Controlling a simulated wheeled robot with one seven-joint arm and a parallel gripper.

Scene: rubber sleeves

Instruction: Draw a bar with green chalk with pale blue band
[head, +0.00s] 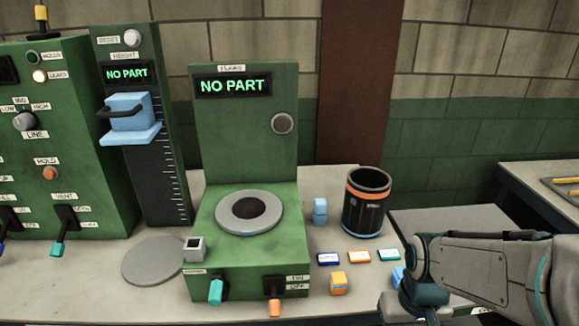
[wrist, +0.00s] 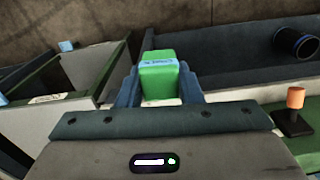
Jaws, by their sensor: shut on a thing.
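The green chalk with the pale blue band (wrist: 159,78) shows in the wrist view as a green block with a pale blue band carrying small dark writing across its upper part. My gripper (wrist: 160,92) is shut on it, with one blue-grey finger on each side. The chalk's lower end is not clearly seen. In the head view my arm reaches in at the lower right, and the fingers and the chalk are out of sight there. No drawn bar shows in either view.
In the head view, green machines with two "NO PART" displays (head: 232,85) fill the left and middle. A black cup with an orange band (head: 366,205) stands on the bench right of them. Small labelled blocks (head: 359,257) lie in front of it. A grey panel (head: 450,222) lies right.

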